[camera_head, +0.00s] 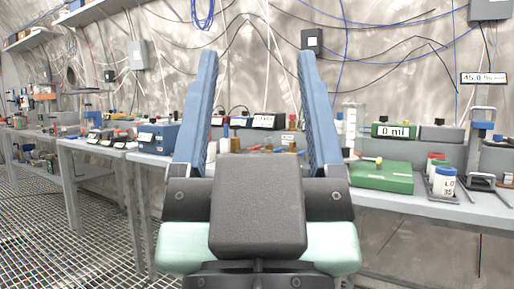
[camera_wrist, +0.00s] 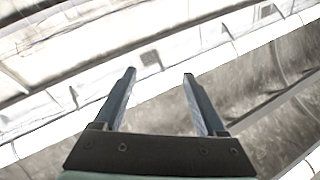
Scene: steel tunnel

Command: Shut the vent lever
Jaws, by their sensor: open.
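My gripper (camera_head: 257,58) rises in the middle of the head view, with its two blue fingers wide apart and nothing between them. In the wrist view my gripper (camera_wrist: 159,74) is also open and empty, against pale curved wall panels and dark strips. I cannot make out a vent lever for certain in either view. My gripper hides the middle of the bench and part of the equipment behind it.
A long grey bench (camera_head: 428,205) runs along the tunnel wall. It bears a blue box (camera_head: 159,138), a green case (camera_head: 381,177), a green unit reading "0 ml" (camera_head: 393,131) and a white jar (camera_head: 444,181). Cables hang on the wall. Metal grating (camera_head: 60,228) lies open at left.

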